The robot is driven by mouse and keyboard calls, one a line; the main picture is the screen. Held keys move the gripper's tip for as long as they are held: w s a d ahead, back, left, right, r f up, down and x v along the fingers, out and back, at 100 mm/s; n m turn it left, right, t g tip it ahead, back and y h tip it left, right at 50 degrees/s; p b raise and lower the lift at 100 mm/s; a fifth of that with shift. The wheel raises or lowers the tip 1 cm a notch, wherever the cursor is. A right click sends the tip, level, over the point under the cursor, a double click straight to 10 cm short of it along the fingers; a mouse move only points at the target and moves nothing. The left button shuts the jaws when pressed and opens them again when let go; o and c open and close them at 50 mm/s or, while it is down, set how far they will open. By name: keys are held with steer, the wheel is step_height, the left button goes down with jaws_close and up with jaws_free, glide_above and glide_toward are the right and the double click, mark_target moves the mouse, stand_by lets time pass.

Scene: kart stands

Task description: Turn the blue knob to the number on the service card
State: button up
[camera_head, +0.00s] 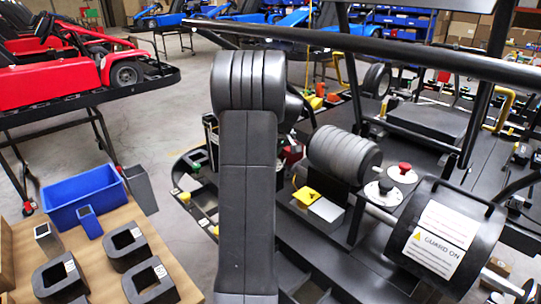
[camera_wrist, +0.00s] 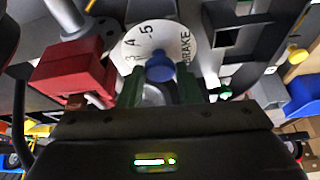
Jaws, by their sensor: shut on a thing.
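The blue knob (camera_wrist: 160,68) sits on a round white dial (camera_wrist: 183,42) in the wrist view. Which mark the knob points to is not clear. In the head view my arm hides the knob and gripper. I cannot make out a service card for certain in either view.
A red block (camera_wrist: 75,70) stands left of the dial. In the head view a black drum with a "GUARD ON" sign (camera_head: 439,240) and a red button (camera_head: 405,168) are to the right. A blue bin (camera_head: 84,197) stands on a table at the left.

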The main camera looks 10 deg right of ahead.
steer(key=n, duration=0.2)
steer(key=n+g+y, duration=0.1)
steer(key=n, duration=0.1)
steer(key=shift+w+d+n, duration=0.1)
steer(key=shift+d+n, duration=0.05)
steer(key=shift+n, duration=0.15)
steer(key=shift+w+n+g+y+p, duration=0.1)
steer(key=shift+n+g+y+p, duration=0.3)
steer(key=shift+n, duration=0.85)
steer(key=shift+w+n+g+y, duration=0.1)
steer(key=shift+n+g, duration=0.5)
steer(key=shift+n, duration=0.65)
steer(key=o, duration=1)
steer(key=shift+d, duration=0.1)
steer(key=shift+c, duration=0.2)
steer(key=v, duration=1.3)
steer(key=shift+d+r, duration=0.2)
steer(key=shift+r, duration=0.15)
steer(key=shift+s, duration=0.1)
steer(key=shift+c, duration=0.2)
